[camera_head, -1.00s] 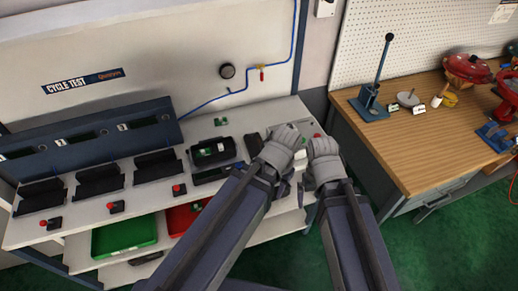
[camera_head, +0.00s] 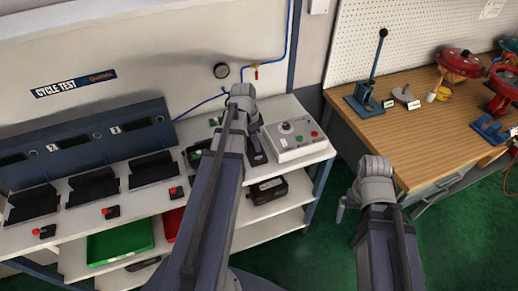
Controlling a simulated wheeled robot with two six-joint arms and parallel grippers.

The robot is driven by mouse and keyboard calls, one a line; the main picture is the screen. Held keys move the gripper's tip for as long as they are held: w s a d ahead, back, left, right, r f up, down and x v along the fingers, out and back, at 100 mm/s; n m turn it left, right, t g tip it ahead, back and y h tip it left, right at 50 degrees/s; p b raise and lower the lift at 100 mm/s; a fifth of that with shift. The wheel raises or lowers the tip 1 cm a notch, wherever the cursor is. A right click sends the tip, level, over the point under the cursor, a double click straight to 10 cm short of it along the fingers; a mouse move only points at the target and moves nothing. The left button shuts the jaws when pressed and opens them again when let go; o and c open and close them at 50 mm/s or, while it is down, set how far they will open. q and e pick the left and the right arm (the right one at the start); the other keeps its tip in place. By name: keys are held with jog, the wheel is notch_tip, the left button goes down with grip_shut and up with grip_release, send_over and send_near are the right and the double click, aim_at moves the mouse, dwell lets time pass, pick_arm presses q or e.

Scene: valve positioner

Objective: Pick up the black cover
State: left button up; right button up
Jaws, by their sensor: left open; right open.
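My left gripper (camera_head: 243,98) is over the back part of the white bench, with its arm across the view; its fingers are mostly hidden behind its wrist. A dark, long part (camera_head: 257,150) lies on the bench just right of that arm. Another black part (camera_head: 197,152) with green on it sits left of the arm, partly covered by it. I cannot tell for sure which of these is the black cover. My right gripper (camera_head: 342,206) is empty, over the green floor between bench and wooden table. Nothing shows held in either gripper.
A grey control box (camera_head: 296,140) with buttons stands at the bench's right end. A black device (camera_head: 268,190) sits on the shelf below. Green (camera_head: 120,240) and red (camera_head: 172,224) trays are lower left. The wooden table (camera_head: 420,135) carries a lever press (camera_head: 364,98) and red valve parts.

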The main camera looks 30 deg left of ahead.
aim_at(259, 156)
pick_arm(q)
jog(key=shift+w+d+f+b, duration=0.1)
jog(key=shift+w+f+b, duration=0.05)
jog(key=shift+f+b, duration=1.15)
jog(key=shift+w+d+f+b, duration=0.1)
jog(key=shift+w+f+b, duration=0.05)
jog(key=shift+f+b, duration=1.2)
jog(key=shift+w+d+f+b, duration=0.1)
jog(key=shift+w+f+b, duration=0.05)
jog(key=shift+f+b, duration=1.15)
jog(key=shift+r, duration=0.1)
grip_shut()
